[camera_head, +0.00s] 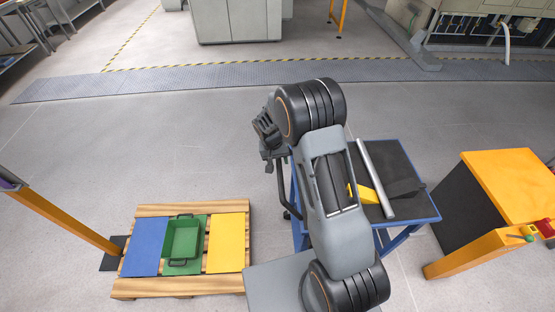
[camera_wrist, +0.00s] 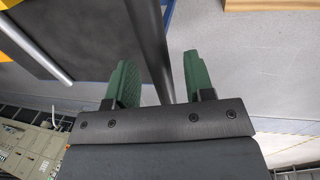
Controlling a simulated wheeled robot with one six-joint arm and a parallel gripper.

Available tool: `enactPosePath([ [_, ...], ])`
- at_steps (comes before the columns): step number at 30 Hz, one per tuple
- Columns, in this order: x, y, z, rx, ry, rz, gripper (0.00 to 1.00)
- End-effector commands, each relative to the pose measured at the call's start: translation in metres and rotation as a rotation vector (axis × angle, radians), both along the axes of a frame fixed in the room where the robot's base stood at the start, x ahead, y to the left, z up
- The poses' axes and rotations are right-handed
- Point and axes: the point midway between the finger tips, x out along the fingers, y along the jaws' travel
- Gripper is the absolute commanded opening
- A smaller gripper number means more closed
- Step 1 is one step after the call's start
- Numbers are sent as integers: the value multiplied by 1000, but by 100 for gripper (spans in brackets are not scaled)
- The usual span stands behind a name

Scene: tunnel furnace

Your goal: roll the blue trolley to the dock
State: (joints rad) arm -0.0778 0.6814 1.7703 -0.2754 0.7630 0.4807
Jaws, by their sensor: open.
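The blue trolley (camera_head: 427,218) has a blue frame and a dark top, and stands right of centre in the head view, partly hidden behind my arm. Its dark top also shows at the upper left of the wrist view (camera_wrist: 85,30). A dark bar (camera_wrist: 152,40), which looks like the trolley's handle, runs between the two green fingers. My gripper (camera_wrist: 160,85) is open around this bar, with gaps visible beside it. In the head view my gripper (camera_head: 267,135) is beside the trolley's left side. I cannot tell which place is the dock.
A grey tube (camera_head: 374,180) and a yellow piece (camera_head: 366,194) lie on the trolley. A wooden pallet (camera_head: 180,210) with blue, green and yellow areas and a green tray (camera_head: 183,240) lies left. An orange-topped block (camera_head: 510,185) stands right. Floor beyond the trolley is clear.

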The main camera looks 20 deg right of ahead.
Motion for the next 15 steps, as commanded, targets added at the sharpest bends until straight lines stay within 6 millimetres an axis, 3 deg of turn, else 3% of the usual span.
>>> enactPosePath([
  [4,0,0,0,0,0,0,48],
  [15,0,0,0,0,0,0,12],
])
